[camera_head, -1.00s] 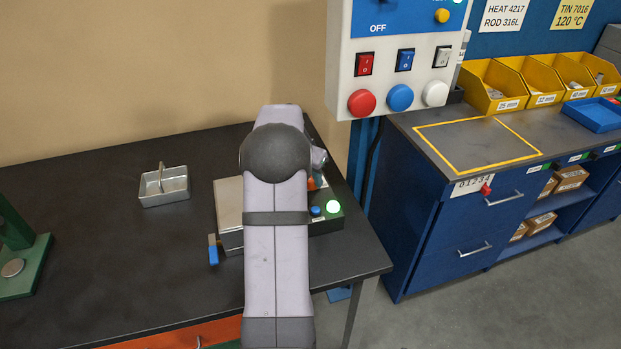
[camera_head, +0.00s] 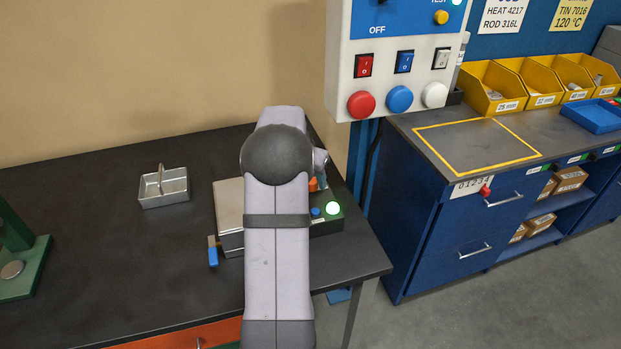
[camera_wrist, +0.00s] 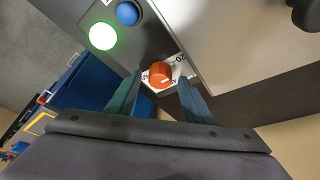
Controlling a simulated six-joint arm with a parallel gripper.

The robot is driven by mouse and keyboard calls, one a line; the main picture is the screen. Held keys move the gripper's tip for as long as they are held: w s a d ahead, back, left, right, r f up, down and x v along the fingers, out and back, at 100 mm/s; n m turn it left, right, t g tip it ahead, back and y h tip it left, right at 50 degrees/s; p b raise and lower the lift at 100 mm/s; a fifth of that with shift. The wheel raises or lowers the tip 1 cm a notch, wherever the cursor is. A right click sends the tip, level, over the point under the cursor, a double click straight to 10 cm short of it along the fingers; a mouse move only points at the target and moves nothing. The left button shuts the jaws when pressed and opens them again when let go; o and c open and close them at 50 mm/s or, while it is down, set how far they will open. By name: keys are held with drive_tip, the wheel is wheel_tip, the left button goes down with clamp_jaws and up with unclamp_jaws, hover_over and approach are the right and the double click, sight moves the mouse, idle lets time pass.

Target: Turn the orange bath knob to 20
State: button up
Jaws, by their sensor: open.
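The orange bath knob (camera_wrist: 161,73) sits on a white dial plate (camera_wrist: 180,63) with dark marks, on the dark panel of the bath unit. A "20" mark shows beside the knob, and a light pointer line shows on the knob's face. My gripper (camera_wrist: 157,88) is open in the wrist view, with one finger on each side of the knob. I cannot tell whether either finger touches it. In the head view only a small orange part of the knob (camera_head: 313,185) shows beside my arm, which hides most of the gripper.
A blue button (camera_wrist: 128,13) and a lit green lamp (camera_wrist: 103,36) are on the same panel. The unit's pale metal top (camera_head: 229,205) is left of my arm. A metal caddy (camera_head: 164,188) stands farther left. The control box (camera_head: 397,60) hangs above right.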

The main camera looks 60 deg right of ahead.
drive_tip(key=b+v, duration=0.2)
drive_tip(key=v, duration=0.5)
drive_tip(key=shift+r, duration=0.2)
idle(0.4)
